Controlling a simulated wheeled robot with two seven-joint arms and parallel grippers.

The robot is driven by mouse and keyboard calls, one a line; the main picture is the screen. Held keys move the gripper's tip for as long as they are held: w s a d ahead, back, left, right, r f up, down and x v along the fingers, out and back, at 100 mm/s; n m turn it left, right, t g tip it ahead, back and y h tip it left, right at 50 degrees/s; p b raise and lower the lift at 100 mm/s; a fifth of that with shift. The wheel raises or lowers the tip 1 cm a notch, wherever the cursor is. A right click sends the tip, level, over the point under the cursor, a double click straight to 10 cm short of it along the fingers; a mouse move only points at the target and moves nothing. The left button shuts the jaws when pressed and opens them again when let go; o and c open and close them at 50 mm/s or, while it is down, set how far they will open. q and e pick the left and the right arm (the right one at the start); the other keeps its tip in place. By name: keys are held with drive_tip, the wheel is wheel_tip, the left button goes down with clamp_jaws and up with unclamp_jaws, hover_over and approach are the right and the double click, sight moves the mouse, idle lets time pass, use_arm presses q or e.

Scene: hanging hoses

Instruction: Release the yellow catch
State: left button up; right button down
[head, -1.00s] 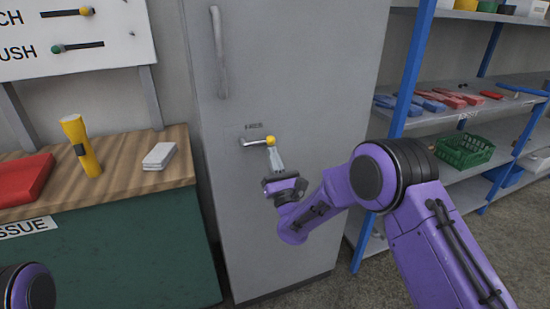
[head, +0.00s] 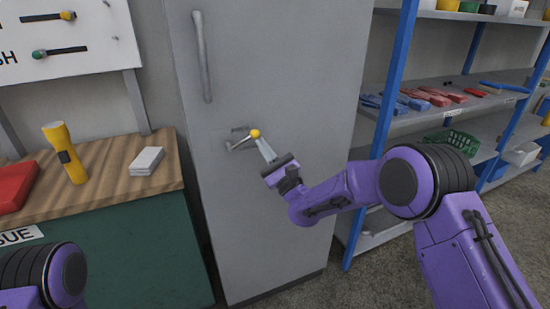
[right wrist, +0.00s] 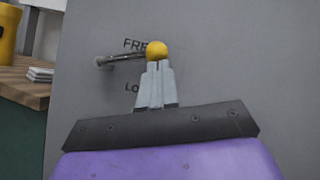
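The yellow catch is a thin metal lever with a yellow ball knob (head: 255,133) on the grey cabinet door. The lever slopes up to the right from its pivot. In the right wrist view the knob (right wrist: 157,50) is near printed lettering reading "FRE"; "LO" shows lower down, partly hidden. My right gripper (head: 264,147) points up at the knob from below. Its pale fingers (right wrist: 157,70) are together, with the tips at the knob's underside, apparently touching. The knob sits beyond the tips, not visibly clasped. My left gripper is out of view; only part of the arm shows.
The cabinet door has a long vertical handle (head: 202,56). A wooden-topped bench (head: 110,168) at left holds a yellow torch (head: 66,153), white stack (head: 147,161) and red item (head: 14,186). Blue-framed shelves (head: 386,105) stand right. A wall board (head: 95,50) carries yellow and green knobs.

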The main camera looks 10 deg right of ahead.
drive_tip(key=shift+s+a+r+n+g+y+p, duration=0.25)
drive_tip(key=shift+a+r+n+g+p, duration=0.85)
drive_tip(key=shift+n+p, duration=1.5)
drive_tip(key=shift+s+a+r+n+g+y+p, duration=0.1)
drive_tip(key=shift+a+r+n+g+y+p, duration=0.45)
drive_tip(key=shift+r+n+g+p, duration=1.65)
drive_tip(key=shift+s+a+r+n+g+y+p, duration=0.25)
drive_tip(key=shift+a+r+n+g+p, duration=0.65)
drive_tip(key=shift+n+p, duration=2.15)
drive_tip(key=shift+w+f, duration=0.1)
drive_tip(key=shift+f, duration=0.25)
drive_tip(key=shift+d, duration=0.15)
drive_tip(key=b, duration=0.2)
approach(247, 124)
drive_tip(key=s+d+r, duration=0.2)
drive_tip(key=s+d, duration=0.1)
drive_tip(key=s, duration=0.3)
drive_tip(key=shift+s+d+r, duration=0.1)
drive_tip(key=shift+r, duration=0.2)
